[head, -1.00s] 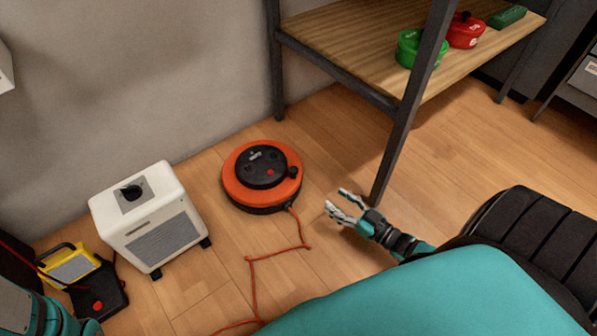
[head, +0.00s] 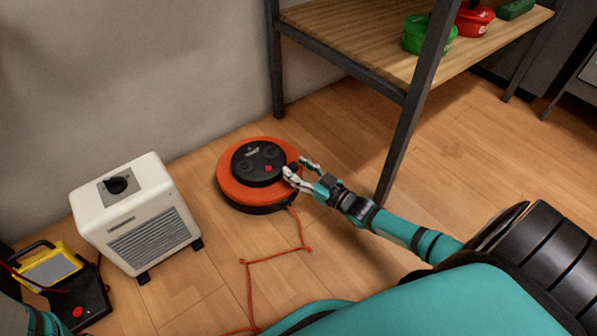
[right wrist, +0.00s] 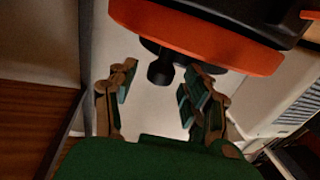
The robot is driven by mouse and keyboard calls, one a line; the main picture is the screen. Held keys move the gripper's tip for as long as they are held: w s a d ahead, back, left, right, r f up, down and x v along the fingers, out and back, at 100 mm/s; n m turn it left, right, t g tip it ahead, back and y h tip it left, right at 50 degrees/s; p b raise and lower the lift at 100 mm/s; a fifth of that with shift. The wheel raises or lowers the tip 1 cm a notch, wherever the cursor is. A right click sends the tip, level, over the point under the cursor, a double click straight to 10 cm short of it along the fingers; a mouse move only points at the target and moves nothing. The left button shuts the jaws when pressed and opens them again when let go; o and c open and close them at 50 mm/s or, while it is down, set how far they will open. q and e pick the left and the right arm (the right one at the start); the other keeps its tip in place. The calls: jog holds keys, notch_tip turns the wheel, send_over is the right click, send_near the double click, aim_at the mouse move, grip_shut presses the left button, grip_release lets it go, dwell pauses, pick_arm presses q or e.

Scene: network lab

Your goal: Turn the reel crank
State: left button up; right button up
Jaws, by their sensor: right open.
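The orange and black cable reel (head: 232,190) lies flat on the wooden floor near the wall, its orange cable (head: 270,256) trailing toward me. A red button (head: 267,168) shows on its black hub. My right gripper (head: 301,168) is open at the reel's right edge, where the crank knob sits; its fingers mostly hide the knob in the head view. In the right wrist view the dark crank knob (right wrist: 160,74) stands between the two spread fingers of the gripper (right wrist: 160,82), apart from them. The left gripper is not in view.
A white heater-like box (head: 135,215) stands left of the reel, with a yellow and black device (head: 50,268) beyond it. A shelf (head: 350,38) with a dark leg (head: 403,150) rises right of the reel, close to my right arm. Floor in front is clear except for the cable.

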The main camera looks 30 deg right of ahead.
jog(key=shift+c, duration=0.2)
grip_shut()
dwell(0.3)
